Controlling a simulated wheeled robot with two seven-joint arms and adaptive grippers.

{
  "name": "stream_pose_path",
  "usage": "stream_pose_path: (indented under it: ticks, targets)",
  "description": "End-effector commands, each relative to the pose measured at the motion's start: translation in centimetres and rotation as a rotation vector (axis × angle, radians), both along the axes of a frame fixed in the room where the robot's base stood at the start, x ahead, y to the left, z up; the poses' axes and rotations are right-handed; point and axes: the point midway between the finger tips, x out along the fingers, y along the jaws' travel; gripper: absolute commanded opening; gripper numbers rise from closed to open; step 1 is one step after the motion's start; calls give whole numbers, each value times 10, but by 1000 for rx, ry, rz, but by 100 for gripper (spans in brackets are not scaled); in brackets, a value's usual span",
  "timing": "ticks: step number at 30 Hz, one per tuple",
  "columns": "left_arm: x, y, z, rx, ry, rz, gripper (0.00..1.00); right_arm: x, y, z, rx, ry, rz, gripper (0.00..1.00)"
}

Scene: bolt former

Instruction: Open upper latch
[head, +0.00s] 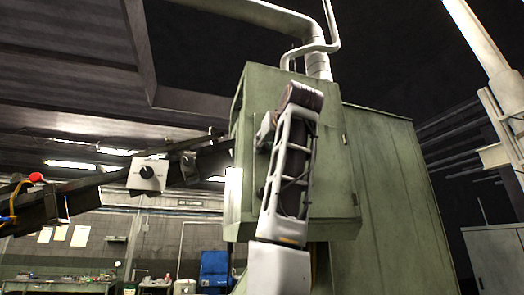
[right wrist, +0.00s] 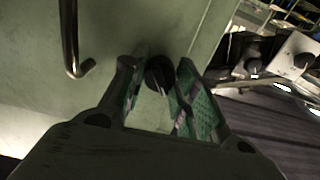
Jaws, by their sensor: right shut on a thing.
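The upper latch is a small black knob (right wrist: 159,71) on the pale green door of the machine cabinet (head: 335,175). In the right wrist view it sits between the two green-padded fingers of my right gripper (right wrist: 162,88), which is shut on it. In the head view my right arm rises in front of the cabinet, and my right gripper (head: 266,131) is at the cabinet's upper left part. The latch is hidden there behind my arm and gripper. The cabinet door looks closed. My left gripper is not in view.
A bent metal handle (right wrist: 74,45) stands out from the green surface left of the gripper.

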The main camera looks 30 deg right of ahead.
Motion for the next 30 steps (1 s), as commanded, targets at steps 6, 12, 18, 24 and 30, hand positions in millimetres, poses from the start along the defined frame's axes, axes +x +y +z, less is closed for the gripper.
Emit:
stream_pose_path:
  ticks: [6,12,18,24,30]
  targets:
    - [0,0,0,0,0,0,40,0,0,0,0,0,0,0]
    - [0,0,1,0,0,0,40,0,0,0,31,-7,1,0]
    - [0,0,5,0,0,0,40,0,1,1,139,-33,1,0]
    - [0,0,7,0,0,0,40,1,1,0,260,-61,1,0]
    - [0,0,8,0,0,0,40,0,0,0,327,-78,1,0]
